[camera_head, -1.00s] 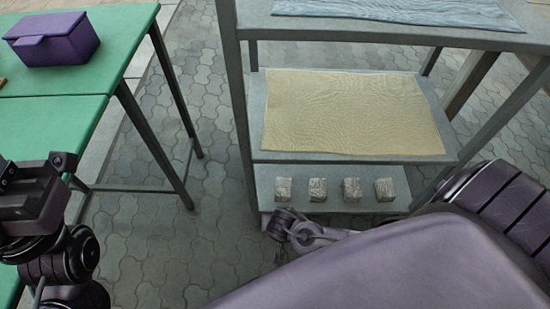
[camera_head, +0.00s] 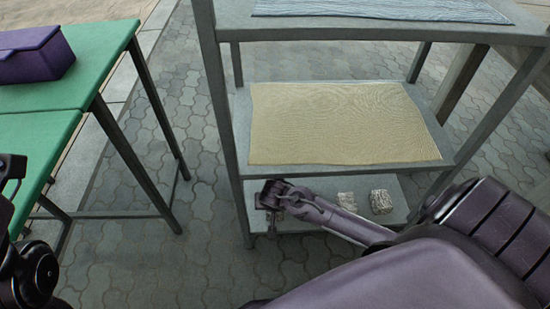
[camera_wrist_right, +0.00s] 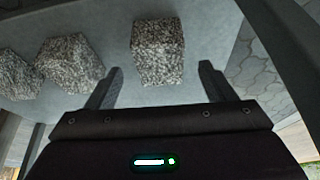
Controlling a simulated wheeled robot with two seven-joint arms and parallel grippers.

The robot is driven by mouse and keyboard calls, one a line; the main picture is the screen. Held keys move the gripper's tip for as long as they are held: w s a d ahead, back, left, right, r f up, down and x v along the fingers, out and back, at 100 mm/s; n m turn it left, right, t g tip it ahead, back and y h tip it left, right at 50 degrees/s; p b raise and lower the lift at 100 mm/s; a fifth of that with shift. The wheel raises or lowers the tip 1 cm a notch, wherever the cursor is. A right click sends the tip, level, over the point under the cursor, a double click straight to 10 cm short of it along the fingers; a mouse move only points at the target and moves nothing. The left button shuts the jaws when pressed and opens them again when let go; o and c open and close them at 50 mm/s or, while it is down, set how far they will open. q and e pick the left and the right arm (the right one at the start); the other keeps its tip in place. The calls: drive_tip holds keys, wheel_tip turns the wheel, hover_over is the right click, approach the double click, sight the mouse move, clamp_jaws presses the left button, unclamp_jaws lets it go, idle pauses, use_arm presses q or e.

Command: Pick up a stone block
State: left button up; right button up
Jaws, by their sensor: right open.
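Two grey rough stone blocks show in the head view on the low shelf, one (camera_head: 346,201) beside the other (camera_head: 381,201) at right. My right gripper (camera_head: 270,208) is over the shelf's left end, where my arm hides most of the other blocks. In the right wrist view, my gripper (camera_wrist_right: 160,76) is open, and a stone block (camera_wrist_right: 158,50) sits just ahead, roughly centred between the fingertips. A second block (camera_wrist_right: 70,62) and a third (camera_wrist_right: 14,75) lie to its left. My left gripper (camera_head: 12,172) is cut off at the left edge; its jaws cannot be made out.
The low shelf (camera_head: 400,187) is under a middle shelf with a yellow mat (camera_head: 340,122); a blue mat (camera_head: 380,10) lies on top. Rack posts (camera_head: 222,115) stand close to my right gripper. A green table (camera_head: 95,65) with a purple box (camera_head: 35,57) is at left.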

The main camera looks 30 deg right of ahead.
drive_tip(key=b+x, duration=0.1)
drive_tip(key=x, duration=0.2)
drive_tip(key=shift+f+b, duration=0.35)
drive_tip(key=shift+w, duration=0.1)
drive_tip(key=shift+c, duration=0.3)
drive_tip(key=c, duration=1.2)
drive_tip(key=shift+r, duration=0.1)
drive_tip(key=shift+c, duration=0.6)
